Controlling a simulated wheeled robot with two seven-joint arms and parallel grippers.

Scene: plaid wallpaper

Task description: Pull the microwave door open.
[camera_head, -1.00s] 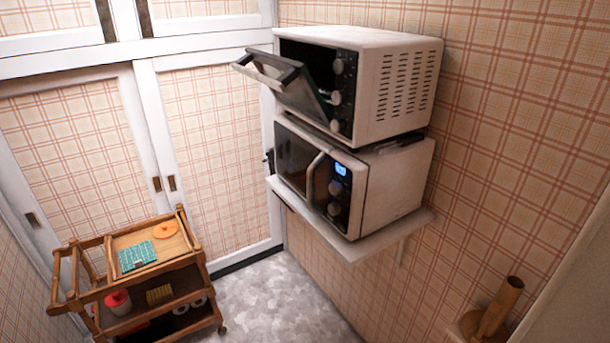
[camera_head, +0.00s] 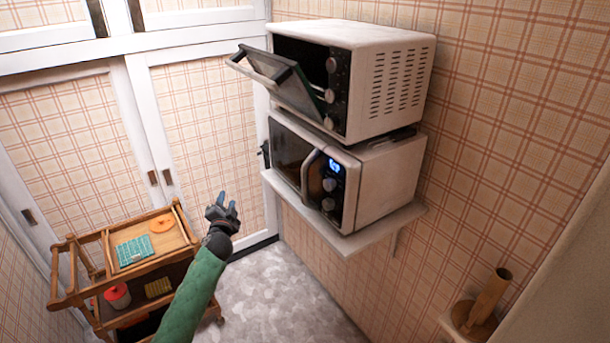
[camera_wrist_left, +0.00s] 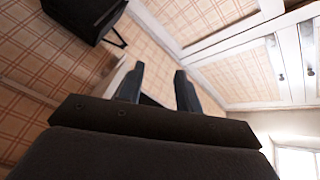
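The microwave (camera_head: 360,185) is white with a dark front and a lit blue display. It stands on a wall shelf below a toaster oven. Its door (camera_head: 292,158) is shut, with a curved light handle (camera_head: 309,172) at the door's right side. My left gripper (camera_head: 224,203) is open and empty, in front and to the left of the microwave, apart from it. In the left wrist view its two fingers (camera_wrist_left: 157,85) stand apart with nothing between them. My right gripper is not in view.
The toaster oven (camera_head: 395,80) above has its door (camera_head: 272,80) hanging partly open, jutting out over the microwave's front. The white shelf (camera_head: 350,243) sticks out from the wall. A wooden cart (camera_head: 85,290) stands at the lower left. The floor (camera_head: 285,295) below the shelf is clear.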

